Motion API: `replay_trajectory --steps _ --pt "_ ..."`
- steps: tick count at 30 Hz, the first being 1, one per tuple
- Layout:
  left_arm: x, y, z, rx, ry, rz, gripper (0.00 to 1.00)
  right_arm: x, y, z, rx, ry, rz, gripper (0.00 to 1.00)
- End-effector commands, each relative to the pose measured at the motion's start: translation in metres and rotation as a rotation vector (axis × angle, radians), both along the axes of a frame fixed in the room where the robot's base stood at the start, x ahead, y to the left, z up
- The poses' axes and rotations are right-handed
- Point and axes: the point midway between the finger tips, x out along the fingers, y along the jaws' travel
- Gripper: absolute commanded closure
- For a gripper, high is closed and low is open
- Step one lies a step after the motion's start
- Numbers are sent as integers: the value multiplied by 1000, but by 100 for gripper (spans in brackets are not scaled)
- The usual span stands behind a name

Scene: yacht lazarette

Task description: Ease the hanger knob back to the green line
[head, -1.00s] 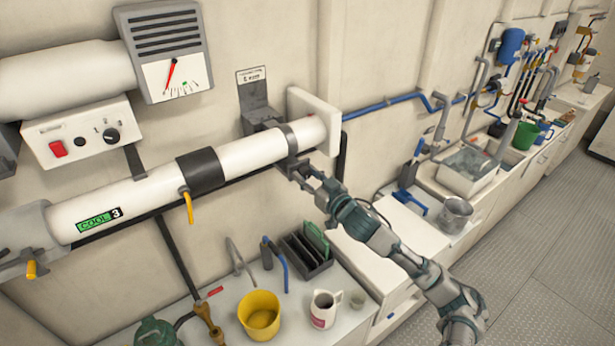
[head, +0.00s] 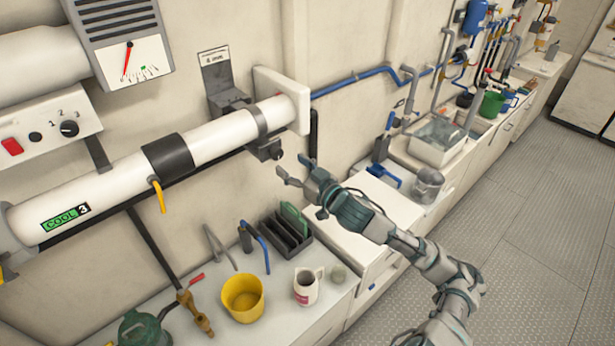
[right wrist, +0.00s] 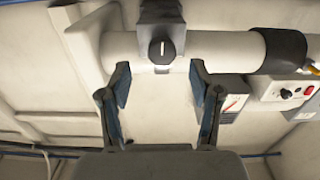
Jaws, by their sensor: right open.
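The hanger knob (right wrist: 162,50) is dark with a white line that stands upright in the right wrist view. It sits on the dark clamp (head: 265,149) around the white pipe (head: 222,135). My right gripper (head: 291,171) is open and empty, below and to the right of the clamp in the head view, apart from it. In the right wrist view its two fingers (right wrist: 160,80) are spread below the knob, one to each side. No green line shows beside the knob. A gauge (head: 130,66) has a red needle left of a small green mark. My left gripper is not in view.
A placard bracket (head: 218,80) stands behind the pipe, and a white end plate (head: 290,98) closes it. Below are a counter with a yellow cup (head: 243,298), a mug (head: 308,286) and a dark rack (head: 286,238). The floor at right is clear.

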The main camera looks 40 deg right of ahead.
Motion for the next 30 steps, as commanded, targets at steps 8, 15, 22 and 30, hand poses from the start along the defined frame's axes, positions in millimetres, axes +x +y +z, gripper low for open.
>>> replay_trajectory --steps 8,15,22,30 --pt "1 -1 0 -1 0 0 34 -41 -4 -3 3 4 1 36" --pt "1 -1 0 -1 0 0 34 -58 -6 -2 1 2 0 36" --pt "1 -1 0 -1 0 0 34 -60 -6 -1 0 2 0 36" --pt "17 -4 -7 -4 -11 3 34 -61 -4 26 -75 -149 5 36"
